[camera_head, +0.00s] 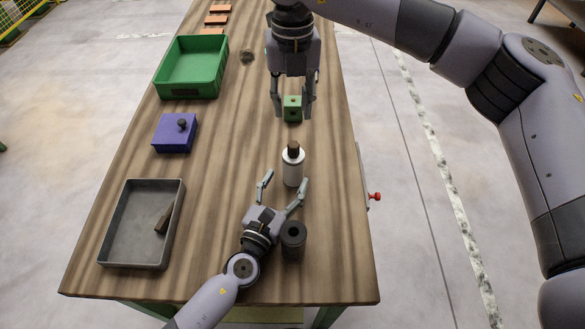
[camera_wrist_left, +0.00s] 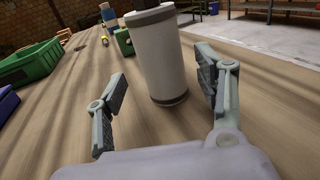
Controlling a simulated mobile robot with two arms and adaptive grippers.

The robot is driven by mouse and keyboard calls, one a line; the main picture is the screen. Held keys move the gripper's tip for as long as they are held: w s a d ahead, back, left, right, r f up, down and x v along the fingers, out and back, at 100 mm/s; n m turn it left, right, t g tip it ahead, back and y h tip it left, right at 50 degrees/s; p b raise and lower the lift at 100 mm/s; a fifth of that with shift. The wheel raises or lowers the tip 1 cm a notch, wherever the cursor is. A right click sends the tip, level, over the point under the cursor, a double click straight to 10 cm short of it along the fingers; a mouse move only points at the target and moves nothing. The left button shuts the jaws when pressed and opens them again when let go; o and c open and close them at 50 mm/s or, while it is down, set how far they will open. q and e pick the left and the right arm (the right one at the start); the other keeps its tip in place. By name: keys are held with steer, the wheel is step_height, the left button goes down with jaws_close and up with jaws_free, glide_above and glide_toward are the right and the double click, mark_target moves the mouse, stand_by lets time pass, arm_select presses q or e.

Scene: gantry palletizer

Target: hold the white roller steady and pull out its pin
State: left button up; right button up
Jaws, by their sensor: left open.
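The white roller (camera_head: 292,172) stands upright on the table, with a dark brown pin (camera_head: 293,149) sticking out of its top.
A black hollow cylinder (camera_head: 293,236) stands close to the right of my left gripper. A grey tray (camera_head: 176,225) with a dark piece, a purple box (camera_head: 168,137) with a knob and a green crate (camera_head: 219,85) line the left side. The table between them and the roller is clear.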

mark_target(290, 177)
arm_select(q)
steer(key=x, duration=0.4)
steer(key=shift+d, duration=0.15)
steer(key=shift+w+d, duration=0.1)
steer(key=shift+w, duration=0.3)
steer(key=shift+c, duration=0.5)
